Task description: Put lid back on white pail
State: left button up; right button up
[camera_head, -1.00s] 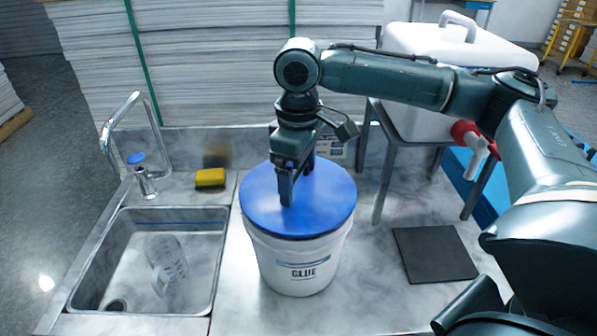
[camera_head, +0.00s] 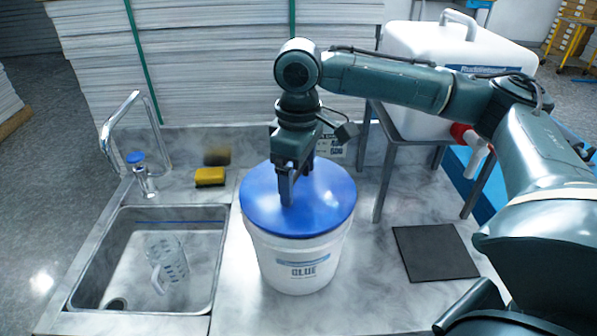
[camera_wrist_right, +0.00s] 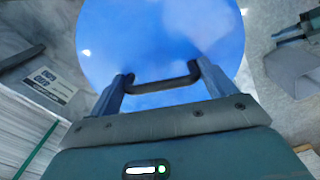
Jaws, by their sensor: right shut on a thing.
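The white pail (camera_head: 297,264) marked "GLUE" stands upright on the counter, right of the sink. The blue lid (camera_head: 330,205) lies over the top of the pail, and its rim appears level with the pail's mouth. It also fills the upper middle of the right wrist view (camera_wrist_right: 160,35). My right gripper (camera_head: 287,200) points down onto the lid. In the right wrist view it is shut on the lid's dark handle (camera_wrist_right: 163,85), which runs between its two fingers. Whether the lid is pressed fully down cannot be told. My left gripper is not in view.
A yellow sponge (camera_head: 210,177) lies behind the pail's left. A dark mat (camera_head: 435,253) lies right. A white container (camera_head: 455,60) stands behind on a stand.

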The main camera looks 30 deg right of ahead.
jog(key=o, duration=1)
jog(key=shift+c, duration=0.2)
jog(key=shift+r, duration=0.1)
jog(key=shift+r, duration=3.4)
jog(key=shift+c, duration=0.6)
grip_shut()
